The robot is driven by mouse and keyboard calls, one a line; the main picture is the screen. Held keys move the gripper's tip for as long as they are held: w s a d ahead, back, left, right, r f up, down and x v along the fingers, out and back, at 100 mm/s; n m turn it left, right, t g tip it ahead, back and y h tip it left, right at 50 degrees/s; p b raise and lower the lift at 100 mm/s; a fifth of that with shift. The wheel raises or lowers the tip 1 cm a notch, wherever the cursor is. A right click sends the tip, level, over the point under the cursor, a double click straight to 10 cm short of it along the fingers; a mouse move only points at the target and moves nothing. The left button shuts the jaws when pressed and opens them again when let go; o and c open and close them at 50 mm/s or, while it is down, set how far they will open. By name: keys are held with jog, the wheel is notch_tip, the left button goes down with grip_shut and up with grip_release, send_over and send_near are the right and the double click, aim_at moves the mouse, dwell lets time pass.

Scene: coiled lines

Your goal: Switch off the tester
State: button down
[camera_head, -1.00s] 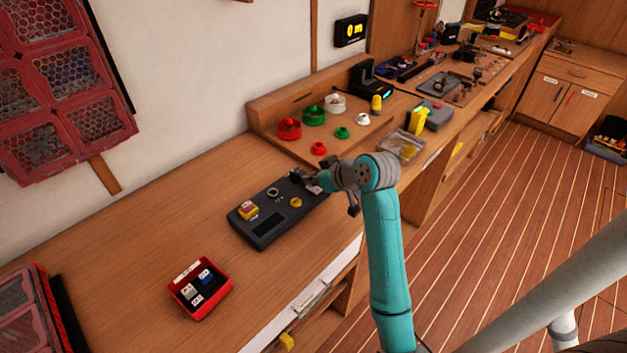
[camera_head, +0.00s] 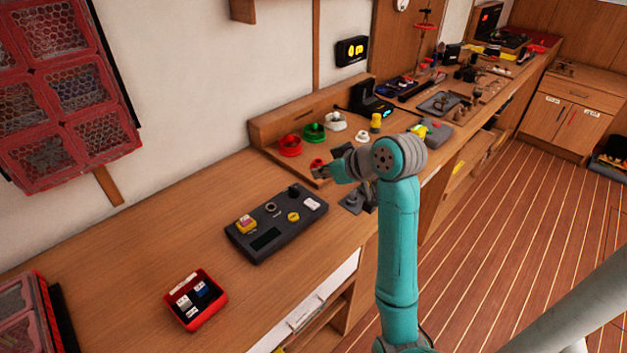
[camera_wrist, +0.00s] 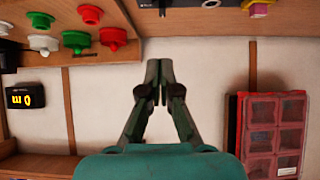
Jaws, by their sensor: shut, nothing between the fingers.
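The tester, a dark grey box (camera_head: 275,228), lies on the bench in the head view. It has a yellow-and-red button (camera_head: 246,224) at its left end, a yellow round control (camera_head: 293,216), a black knob (camera_head: 293,190) and a dark display (camera_head: 265,239), which looks blank. In the wrist view only the tester's edge (camera_wrist: 230,10) shows at the top, with the yellow-and-pink button (camera_wrist: 259,8) at the right. My gripper (camera_wrist: 159,75) is shut and empty. In the head view my gripper (camera_head: 320,172) is above the bench, right of the tester and apart from it.
A red box (camera_head: 196,300) with small blocks sits at the front left. A wall display (camera_head: 352,50) and red mesh bins (camera_head: 65,90) hang on the wall.

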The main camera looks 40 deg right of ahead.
jog(key=shift+r+v, duration=0.2)
jog(key=shift+v, duration=1.1)
